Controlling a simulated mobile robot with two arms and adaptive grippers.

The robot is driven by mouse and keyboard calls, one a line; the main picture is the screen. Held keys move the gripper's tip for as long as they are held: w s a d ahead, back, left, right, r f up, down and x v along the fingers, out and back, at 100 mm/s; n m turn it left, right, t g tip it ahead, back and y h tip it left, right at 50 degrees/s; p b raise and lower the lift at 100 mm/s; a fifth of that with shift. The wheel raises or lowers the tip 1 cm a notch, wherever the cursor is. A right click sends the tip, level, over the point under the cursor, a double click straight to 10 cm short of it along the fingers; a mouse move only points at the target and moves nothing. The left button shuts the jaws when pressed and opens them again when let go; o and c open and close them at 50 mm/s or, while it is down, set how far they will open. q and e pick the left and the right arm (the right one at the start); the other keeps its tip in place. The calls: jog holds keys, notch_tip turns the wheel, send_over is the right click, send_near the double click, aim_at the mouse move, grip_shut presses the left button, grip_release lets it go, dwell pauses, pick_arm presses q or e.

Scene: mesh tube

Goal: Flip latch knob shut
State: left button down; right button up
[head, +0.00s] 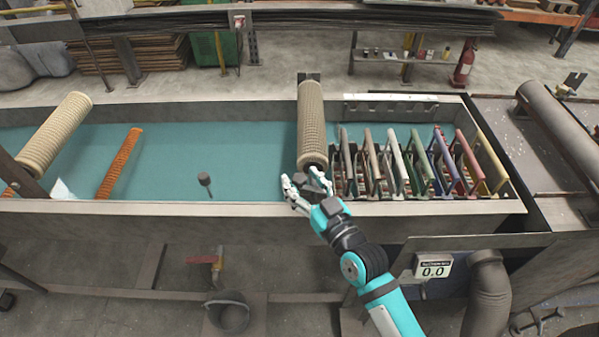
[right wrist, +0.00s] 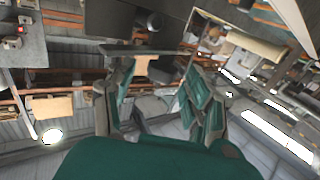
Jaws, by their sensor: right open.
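A beige mesh tube (head: 311,120) lies lengthwise across the teal tank (head: 250,150), its near end close to the front rim. My right gripper (head: 304,186) is open at that near end, its fingers spread; I cannot tell whether they touch anything. Small dark metal parts at the tube end are partly hidden by the fingers, and I cannot make out a latch knob there. A dark round knob on a short stem (head: 205,180) stands to the left, apart from the gripper. In the right wrist view the fingers (right wrist: 165,105) are apart with nothing clear between them. My left gripper is out of view.
A rack of several coloured-handled frames (head: 420,165) stands close to the right of my gripper. An orange mesh tube (head: 119,163) and another beige tube (head: 57,131) lie at the left. A 0.0 display (head: 433,268) and a pipe (head: 488,290) are at the lower right.

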jog(key=shift+x, duration=0.85)
jog(key=shift+c, duration=0.4)
grip_shut()
jog(key=shift+w+f+n+g+y+b, duration=0.15)
jog(key=shift+n+g+y+b, duration=0.4)
jog(key=shift+y+b, duration=0.4)
jog(key=shift+a+h, duration=0.15)
jog(key=shift+h, duration=0.1)
